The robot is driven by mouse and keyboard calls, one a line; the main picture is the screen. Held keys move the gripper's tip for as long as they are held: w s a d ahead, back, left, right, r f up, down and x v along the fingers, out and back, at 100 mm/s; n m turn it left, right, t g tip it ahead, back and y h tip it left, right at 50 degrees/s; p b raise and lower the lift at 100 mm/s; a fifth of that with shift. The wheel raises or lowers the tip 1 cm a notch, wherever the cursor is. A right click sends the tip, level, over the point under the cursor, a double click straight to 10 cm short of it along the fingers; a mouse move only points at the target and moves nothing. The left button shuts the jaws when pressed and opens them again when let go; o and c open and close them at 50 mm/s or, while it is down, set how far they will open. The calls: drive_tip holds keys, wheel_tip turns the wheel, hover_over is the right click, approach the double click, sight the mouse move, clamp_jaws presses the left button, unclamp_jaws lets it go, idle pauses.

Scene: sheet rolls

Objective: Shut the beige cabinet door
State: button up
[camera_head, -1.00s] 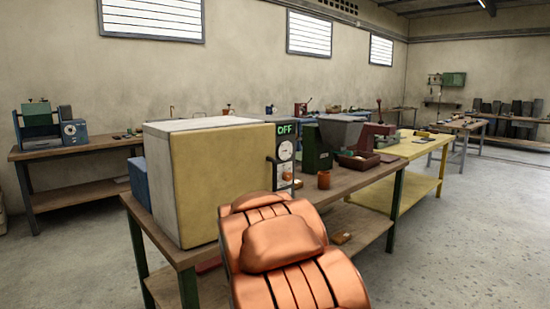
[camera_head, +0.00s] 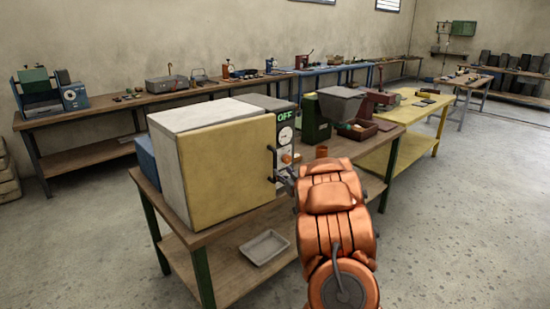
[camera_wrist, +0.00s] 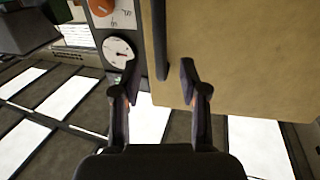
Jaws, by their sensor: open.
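The beige door (camera_head: 225,170) is the front of a boxy pale cabinet (camera_head: 205,115) on the workbench. A dark vertical handle (camera_head: 271,163) sits near the door's right edge, beside the control panel. I cannot tell whether the door is fully shut or slightly ajar. My gripper (camera_head: 284,176) is close to the handle's lower end, partly hidden by my orange arm. In the wrist view my gripper (camera_wrist: 158,74) is open. The handle (camera_wrist: 160,40) reaches down to between the fingertips in the picture, with the beige door (camera_wrist: 235,55) behind on the right. Contact is not clear.
The control panel (camera_head: 285,135) has a green OFF display and a dial. An orange cup (camera_head: 321,151) and a green machine (camera_head: 315,118) stand to its right on the bench. A grey tray (camera_head: 264,247) lies on the lower shelf. Open floor is in front.

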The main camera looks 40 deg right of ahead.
sight(276, 165)
drive_tip(key=shift+p+x, duration=1.1)
drive_tip(key=shift+x, duration=2.8)
clamp_jaws()
